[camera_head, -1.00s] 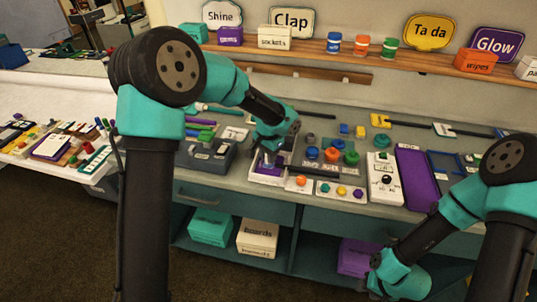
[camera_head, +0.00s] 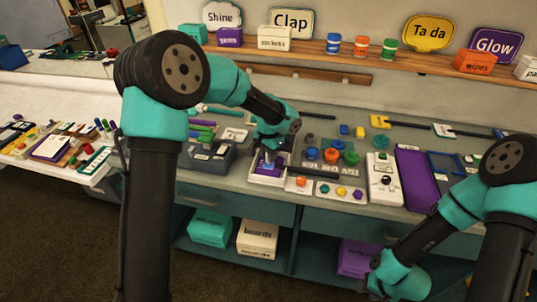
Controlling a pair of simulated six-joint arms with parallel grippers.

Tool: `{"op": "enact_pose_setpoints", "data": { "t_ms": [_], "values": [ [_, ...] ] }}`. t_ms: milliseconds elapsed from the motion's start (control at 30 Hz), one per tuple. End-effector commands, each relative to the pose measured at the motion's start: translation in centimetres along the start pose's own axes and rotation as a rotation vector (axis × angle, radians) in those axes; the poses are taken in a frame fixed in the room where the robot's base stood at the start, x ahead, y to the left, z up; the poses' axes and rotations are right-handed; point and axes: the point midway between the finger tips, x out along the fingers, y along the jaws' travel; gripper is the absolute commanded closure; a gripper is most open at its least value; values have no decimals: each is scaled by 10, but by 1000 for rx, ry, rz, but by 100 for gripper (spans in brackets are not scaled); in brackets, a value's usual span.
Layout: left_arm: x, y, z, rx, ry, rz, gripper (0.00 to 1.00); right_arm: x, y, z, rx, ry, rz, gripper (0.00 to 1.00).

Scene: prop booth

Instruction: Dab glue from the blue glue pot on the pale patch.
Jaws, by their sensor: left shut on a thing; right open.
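My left gripper (camera_head: 268,152) is low over a white tray (camera_head: 252,179) with a purple piece (camera_head: 268,171) in it, on the counter. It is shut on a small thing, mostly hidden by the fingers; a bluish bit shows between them. To its right a dark grey holder (camera_head: 318,170) carries coloured round pots, among them a blue one (camera_head: 312,153), which looks like the glue pot. I cannot pick out the pale patch for sure; it may lie in the white tray. My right gripper (camera_head: 376,276) is open and low at the lower right, in front of the cabinet.
A grey box (camera_head: 205,155) stands just left of the white tray. Cards with coloured knobs (camera_head: 341,191), a white panel (camera_head: 383,182) and a purple board (camera_head: 417,178) lie to the right. A wooden shelf (camera_head: 400,62) with jars runs along the back wall.

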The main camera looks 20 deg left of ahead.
Motion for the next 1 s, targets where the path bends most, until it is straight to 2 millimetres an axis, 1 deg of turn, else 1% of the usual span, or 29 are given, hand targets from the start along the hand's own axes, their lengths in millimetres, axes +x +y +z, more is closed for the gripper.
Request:
{"op": "enact_pose_setpoints", "data": {
  "t_ms": [267, 700, 1000],
  "values": [
    [0, 1, 1, 0, -1, 0, 97, 0, 0, 0, 0, 0, 0, 57],
    [-1, 6, 9, 0, 0, 0, 97, 0, 0, 0, 0, 0, 0, 57],
    [-1, 6, 9, 0, 0, 0, 97, 0, 0, 0, 0, 0, 0, 57]
  ]
}}
